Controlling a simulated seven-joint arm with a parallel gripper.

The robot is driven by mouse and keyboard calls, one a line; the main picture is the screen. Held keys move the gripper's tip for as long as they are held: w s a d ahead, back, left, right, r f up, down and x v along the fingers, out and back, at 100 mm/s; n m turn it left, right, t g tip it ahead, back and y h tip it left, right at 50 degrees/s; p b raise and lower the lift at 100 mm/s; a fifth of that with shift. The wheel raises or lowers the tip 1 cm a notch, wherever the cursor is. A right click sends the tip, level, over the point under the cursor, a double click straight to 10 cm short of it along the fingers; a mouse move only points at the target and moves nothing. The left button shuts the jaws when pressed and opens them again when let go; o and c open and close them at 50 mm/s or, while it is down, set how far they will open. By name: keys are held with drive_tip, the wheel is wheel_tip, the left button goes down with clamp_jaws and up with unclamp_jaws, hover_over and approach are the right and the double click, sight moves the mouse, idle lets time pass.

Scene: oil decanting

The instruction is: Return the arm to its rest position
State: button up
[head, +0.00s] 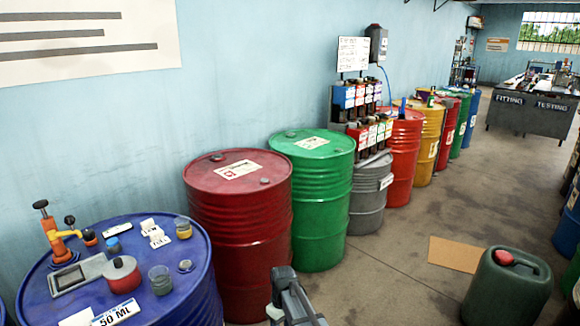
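A grey end of my arm, which looks like my gripper (290,299), shows at the bottom middle edge, in front of the dark red drum (240,225). It is cut off by the picture edge, and I cannot make out whether its fingers are open or shut. No object shows in it. It is to the right of the blue drum (185,290) and apart from the things on it. On that drum stand an orange hand pump (58,238), a grey tray (78,274), a red lidded pot (122,275), a clear beaker (160,280) and a "50 ML" card (116,313).
A small jar (183,228) and white label cards (155,233) are also on the blue drum. A green drum (318,200) and several others line the wall. A dark green canister (507,290) and a cardboard sheet (455,254) are on the floor at right. Floor between is clear.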

drive_tip(key=s+d+f+m+g, duration=0.1)
drive_tip(key=s+d+f+m, duration=0.1)
drive_tip(key=s+d+f, duration=0.6)
drive_tip(key=s+d+f+m+g, duration=0.1)
drive_tip(key=s+d+f+m, duration=0.1)
drive_tip(key=s+d+f, duration=0.55)
drive_tip(key=s+d+f+m+g, duration=0.1)
drive_tip(key=s+d+f+m, duration=0.1)
drive_tip(key=s, duration=1)
drive_tip(key=s+d+f+m+g, duration=0.1)
drive_tip(key=s+f, duration=0.3)
drive_tip(key=s, duration=0.9)
drive_tip(key=shift+d+f+m+g, duration=0.4)
drive_tip(key=shift+d+m, duration=0.25)
drive_tip(key=shift+m, duration=0.25)
